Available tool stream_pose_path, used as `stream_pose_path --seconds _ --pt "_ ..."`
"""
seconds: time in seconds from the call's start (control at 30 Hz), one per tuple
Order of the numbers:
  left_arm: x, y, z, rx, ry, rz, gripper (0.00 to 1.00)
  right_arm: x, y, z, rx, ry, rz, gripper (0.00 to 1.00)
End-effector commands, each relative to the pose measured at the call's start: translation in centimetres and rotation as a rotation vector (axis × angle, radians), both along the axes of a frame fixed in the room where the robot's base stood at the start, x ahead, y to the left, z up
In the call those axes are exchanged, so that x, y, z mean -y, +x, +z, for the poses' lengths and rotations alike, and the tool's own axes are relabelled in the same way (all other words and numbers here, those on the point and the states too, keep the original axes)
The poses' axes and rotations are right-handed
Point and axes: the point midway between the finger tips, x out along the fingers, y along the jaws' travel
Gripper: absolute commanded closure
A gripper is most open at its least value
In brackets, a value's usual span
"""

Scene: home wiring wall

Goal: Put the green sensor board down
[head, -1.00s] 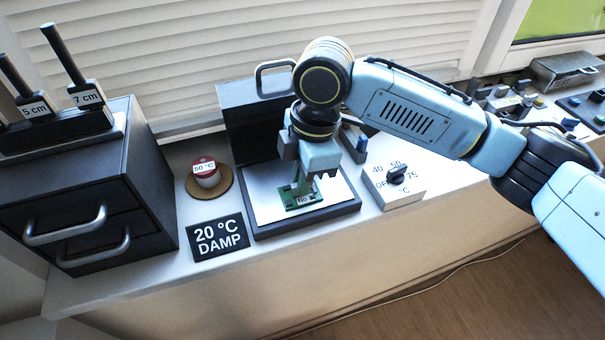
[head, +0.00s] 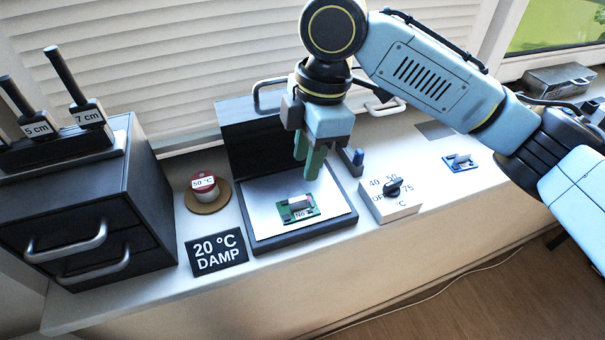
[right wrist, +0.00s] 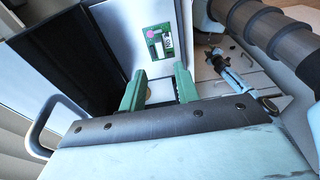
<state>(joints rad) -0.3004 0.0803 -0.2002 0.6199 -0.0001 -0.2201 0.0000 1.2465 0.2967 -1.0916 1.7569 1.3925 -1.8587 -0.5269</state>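The green sensor board (head: 298,208), with a pale block and a "No" label on it, lies flat on the white plate of the open black case (head: 262,241). It also shows in the right wrist view (right wrist: 154,36), beyond the fingertips. My right gripper (head: 308,168) is above and just behind the board, pointing down and clear of it. In the right wrist view its two green fingers (right wrist: 159,76) stand apart with nothing between them. My left gripper is not in view.
A dial box (head: 385,210) stands right of the case, and a small blue board (head: 460,162) lies farther right. A "20 °C DAMP" sign (head: 217,249), a red-topped "50 °C" puck (head: 204,184) and a black drawer unit (head: 150,170) are to the left.

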Motion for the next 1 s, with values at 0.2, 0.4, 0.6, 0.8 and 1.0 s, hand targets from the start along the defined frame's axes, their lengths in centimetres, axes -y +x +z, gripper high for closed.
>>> stream_pose_path --seconds 0.2,0.4,0.6,0.8,1.0 --pt "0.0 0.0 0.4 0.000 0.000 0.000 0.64 0.4 0.1 3.0 0.000 0.000 0.001 0.68" --pt "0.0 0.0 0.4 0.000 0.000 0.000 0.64 0.5 0.2 3.6 -0.001 0.000 0.001 0.68" --pt "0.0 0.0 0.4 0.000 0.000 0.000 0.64 0.5 0.2 3.6 -0.001 0.000 0.000 0.68" --pt "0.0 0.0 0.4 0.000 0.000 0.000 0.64 0.5 0.1 3.6 -0.001 0.000 0.001 0.68" --pt "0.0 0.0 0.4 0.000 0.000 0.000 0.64 0.5 0.1 3.5 -0.001 0.000 0.001 0.68"
